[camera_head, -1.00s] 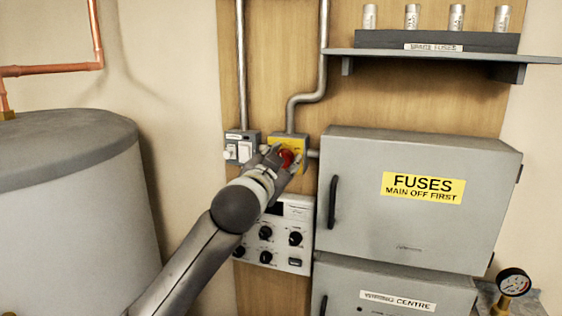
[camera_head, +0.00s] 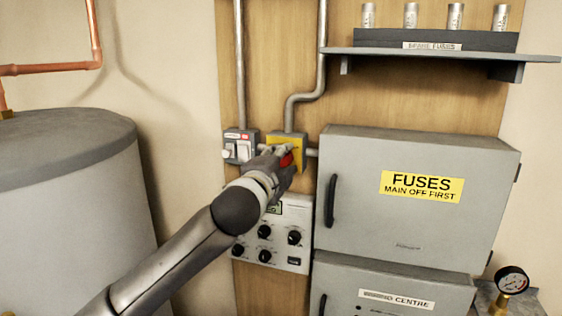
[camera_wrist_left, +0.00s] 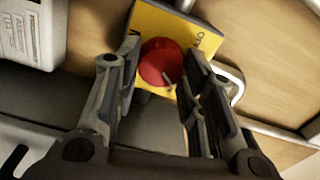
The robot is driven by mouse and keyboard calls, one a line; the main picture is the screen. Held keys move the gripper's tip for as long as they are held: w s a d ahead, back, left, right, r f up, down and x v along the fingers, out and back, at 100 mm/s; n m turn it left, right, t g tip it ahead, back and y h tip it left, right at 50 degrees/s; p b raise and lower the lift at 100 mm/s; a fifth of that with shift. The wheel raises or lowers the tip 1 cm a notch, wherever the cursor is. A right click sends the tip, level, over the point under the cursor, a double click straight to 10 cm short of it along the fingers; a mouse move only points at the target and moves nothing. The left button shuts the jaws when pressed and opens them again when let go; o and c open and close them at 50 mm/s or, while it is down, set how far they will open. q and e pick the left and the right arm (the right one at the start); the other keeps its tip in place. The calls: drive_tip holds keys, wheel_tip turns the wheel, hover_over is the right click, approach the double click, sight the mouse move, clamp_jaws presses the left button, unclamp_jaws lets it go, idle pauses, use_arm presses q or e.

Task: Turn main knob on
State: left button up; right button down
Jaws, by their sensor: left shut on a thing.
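The main knob is a red rotary knob (camera_head: 287,160) on a yellow plate (camera_head: 286,140), fixed to the wooden board left of the fuse cabinet. My left gripper (camera_head: 284,156) is at the knob and partly covers it in the head view. In the left wrist view, the round red knob (camera_wrist_left: 161,62) sits between the two fingers, with a small pale mark near its lower edge. The left gripper is shut on the knob. My right gripper is not in view.
A grey switch box (camera_head: 240,146) stands just left of the yellow plate. Below is a panel (camera_head: 279,245) with black knobs and a green-lit display. The closed fuse cabinet (camera_head: 415,225) is close on the right. A grey tank (camera_head: 70,220) fills the left.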

use_arm(q)
drive_tip(key=shift+f+m, duration=0.1)
drive_tip(key=shift+m, duration=0.9)
drive_tip(key=o, duration=1)
drive_tip(key=v, duration=1.2)
